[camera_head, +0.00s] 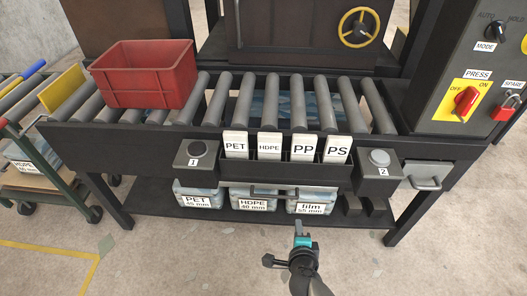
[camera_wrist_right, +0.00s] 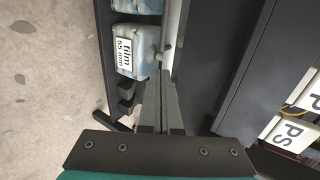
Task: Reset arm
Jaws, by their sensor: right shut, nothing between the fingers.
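My right gripper (camera_head: 300,238) is in front of the roller table, low in the head view, pointing toward the shelf under it. In the right wrist view its two fingers (camera_wrist_right: 161,100) are together with nothing between them. The film bale (camera_head: 310,203) on the lower shelf is just beyond the fingertips in the head view; it also shows in the right wrist view (camera_wrist_right: 137,50). I cannot tell the exact gap, but the gripper does not hold it. My left gripper is not in view.
A red crate (camera_head: 146,75) sits on the rollers at the left. Label cards (camera_head: 270,146) stand in the front holder between button boxes 1 (camera_head: 196,153) and 2 (camera_head: 378,162). A grey handle (camera_head: 424,183) juts out at the right. The floor in front is clear.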

